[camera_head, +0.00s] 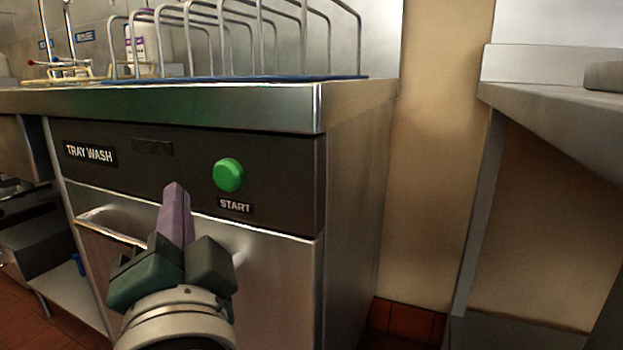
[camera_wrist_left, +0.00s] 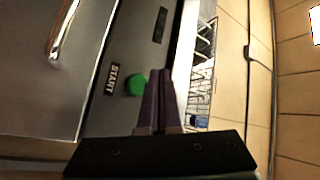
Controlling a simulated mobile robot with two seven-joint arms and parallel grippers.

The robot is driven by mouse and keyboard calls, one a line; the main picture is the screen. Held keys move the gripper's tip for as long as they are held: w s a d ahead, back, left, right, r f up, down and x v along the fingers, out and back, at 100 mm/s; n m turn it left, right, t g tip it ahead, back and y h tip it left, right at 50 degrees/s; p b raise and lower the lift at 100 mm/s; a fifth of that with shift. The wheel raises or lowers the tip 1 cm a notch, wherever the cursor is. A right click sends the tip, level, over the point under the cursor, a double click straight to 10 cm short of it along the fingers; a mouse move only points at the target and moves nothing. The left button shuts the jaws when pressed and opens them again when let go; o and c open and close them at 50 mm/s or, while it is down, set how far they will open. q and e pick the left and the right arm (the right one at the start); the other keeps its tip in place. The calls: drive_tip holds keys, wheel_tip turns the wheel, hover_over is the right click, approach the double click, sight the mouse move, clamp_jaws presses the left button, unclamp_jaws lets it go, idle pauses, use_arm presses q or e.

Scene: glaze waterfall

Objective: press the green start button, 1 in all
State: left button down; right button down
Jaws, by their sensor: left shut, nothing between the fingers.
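The green start button (camera_head: 228,175) is a round dome on the dark front panel of the tray wash machine, above a START label (camera_head: 235,206). My left gripper (camera_head: 175,188) is shut and empty, its purple fingers pointing at the panel to the left of the button and slightly lower. The button also shows in the left wrist view (camera_wrist_left: 136,84), just left of the purple fingertips (camera_wrist_left: 162,74). In the head view the fingers and button are apart; the exact depth gap is hard to tell. My right gripper is not in view.
A TRAY WASH label (camera_head: 90,153) and a door handle (camera_head: 110,226) are on the machine front. A wire rack (camera_head: 235,35) stands on top. A steel counter (camera_head: 560,115) is at the right, with a gap of bare wall (camera_head: 440,150) between.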

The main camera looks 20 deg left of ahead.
sight(227, 176)
use_arm(q)
drive_tip(key=shift+w+d+b, duration=0.2)
drive_tip(key=shift+w+b, duration=0.75)
drive_tip(key=shift+w, duration=1.25)
drive_tip(key=shift+w+b, duration=0.45)
